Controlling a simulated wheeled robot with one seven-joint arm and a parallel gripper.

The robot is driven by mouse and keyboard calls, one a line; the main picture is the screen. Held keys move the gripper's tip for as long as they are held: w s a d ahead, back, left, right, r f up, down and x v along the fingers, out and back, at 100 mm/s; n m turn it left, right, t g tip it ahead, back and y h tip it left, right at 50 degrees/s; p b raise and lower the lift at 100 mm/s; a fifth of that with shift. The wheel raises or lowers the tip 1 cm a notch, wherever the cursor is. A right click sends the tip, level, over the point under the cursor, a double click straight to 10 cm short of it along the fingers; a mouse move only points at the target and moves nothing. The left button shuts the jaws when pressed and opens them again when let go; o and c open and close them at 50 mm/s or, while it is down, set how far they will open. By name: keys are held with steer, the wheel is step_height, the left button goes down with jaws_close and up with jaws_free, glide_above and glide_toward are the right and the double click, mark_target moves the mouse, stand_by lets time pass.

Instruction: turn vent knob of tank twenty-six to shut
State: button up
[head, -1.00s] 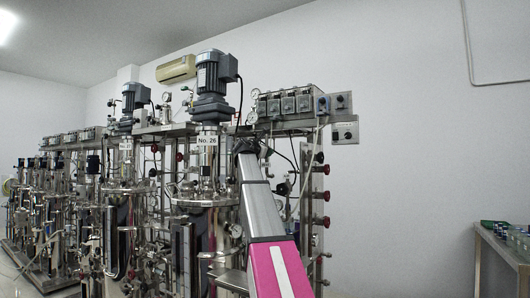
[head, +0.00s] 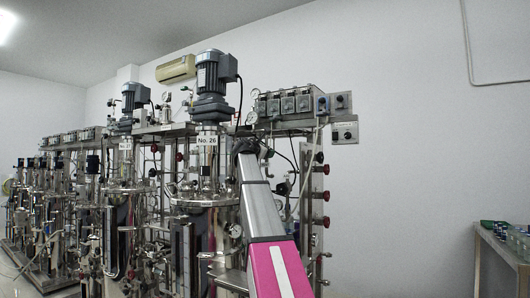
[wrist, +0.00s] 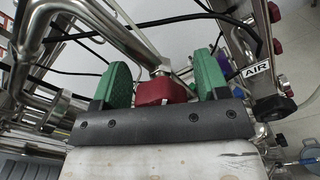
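Tank No. 26 (head: 205,190) stands in the middle of the head view, with its white number plate (head: 207,141) below a dark motor. In the wrist view a red knob (wrist: 166,91) on a metal stem sits between the two green fingers of my gripper (wrist: 163,80). The fingers are spread about the knob's width apart, one on each side of it. I cannot tell whether they press on it. Its lower edge is hidden behind the dark palm plate. No label on this knob can be read. In the head view my arm hides the gripper's contact.
An AIR label (wrist: 257,69) and a black knob (wrist: 274,107) are close to the right of my gripper. Steel pipes (wrist: 110,35) and black hoses crowd the left. A control box (head: 290,104) stands above right of the tank. A side table (head: 503,245) is at far right.

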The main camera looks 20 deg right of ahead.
steer(key=v, duration=1)
steer(key=shift+s+a, duration=0.3)
steer(key=w+d+m, duration=0.2)
steer(key=m, duration=0.5)
steer(key=w+d+m, duration=0.2)
steer(key=m, duration=0.5)
steer(key=w+d+m, duration=0.1)
steer(key=d+m, duration=0.1)
steer(key=m, duration=0.5)
steer(key=shift+w+d+f+m, duration=0.2)
steer(key=shift+w+d+m, duration=0.1)
steer(key=shift+w+d, duration=0.1)
steer(key=c, duration=0.9)
